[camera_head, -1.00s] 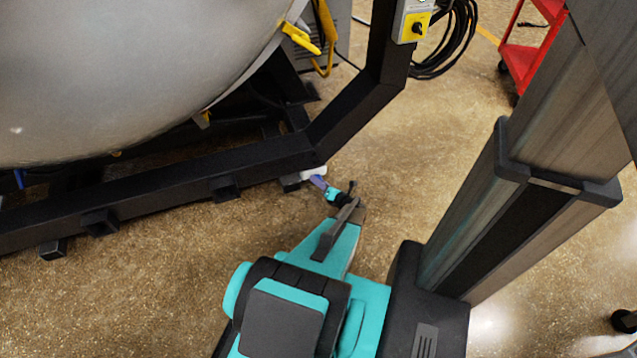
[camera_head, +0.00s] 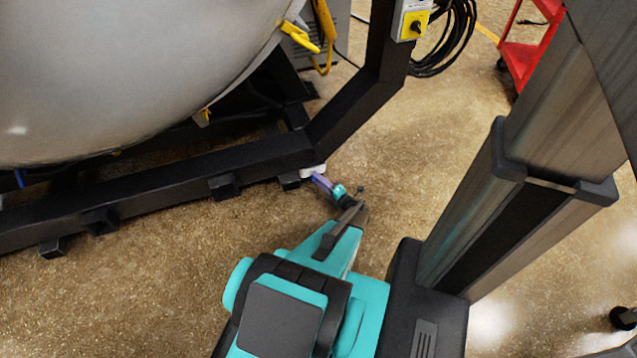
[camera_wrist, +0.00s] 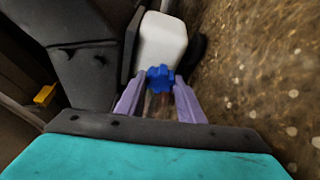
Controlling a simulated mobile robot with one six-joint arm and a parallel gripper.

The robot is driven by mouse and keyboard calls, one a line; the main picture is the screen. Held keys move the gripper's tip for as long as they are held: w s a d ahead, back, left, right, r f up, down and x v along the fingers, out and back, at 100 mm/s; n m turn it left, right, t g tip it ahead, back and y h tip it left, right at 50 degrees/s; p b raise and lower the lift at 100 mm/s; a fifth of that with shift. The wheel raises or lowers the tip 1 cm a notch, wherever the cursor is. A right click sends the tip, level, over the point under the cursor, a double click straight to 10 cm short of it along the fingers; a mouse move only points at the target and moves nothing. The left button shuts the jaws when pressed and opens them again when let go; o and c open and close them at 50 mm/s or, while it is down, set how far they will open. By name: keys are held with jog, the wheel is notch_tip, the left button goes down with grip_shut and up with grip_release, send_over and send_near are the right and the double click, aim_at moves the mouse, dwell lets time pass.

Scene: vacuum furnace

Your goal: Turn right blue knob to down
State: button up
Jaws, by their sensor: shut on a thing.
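The blue knob (camera_wrist: 160,78) shows in the wrist view as a small lobed knob in front of a white block (camera_wrist: 162,42). My gripper (camera_wrist: 159,84) has its two purple fingers on either side of the knob, shut on it. In the head view my gripper (camera_head: 318,180) reaches the lower corner of the black frame, beside the white block (camera_head: 313,170). The knob itself is hidden there by the fingers and frame. Its exact turn angle is hard to tell.
The black frame (camera_head: 270,155) carries a large grey vessel (camera_head: 120,70) above my gripper. A yellow switch box (camera_head: 413,25) sits on the upright. A red cart (camera_head: 525,55) and black hoses (camera_head: 455,40) stand at the back right.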

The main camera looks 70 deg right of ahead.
jog(key=shift+s+d, duration=0.15)
jog(key=shift+d, duration=0.1)
jog(key=o, duration=1.1)
jog(key=shift+c, duration=0.2)
jog(key=shift+a, duration=0.1)
jog(key=shift+a, duration=0.15)
jog(key=p+v, duration=0.2)
jog(key=v, duration=1.1)
jog(key=shift+s+a, duration=0.2)
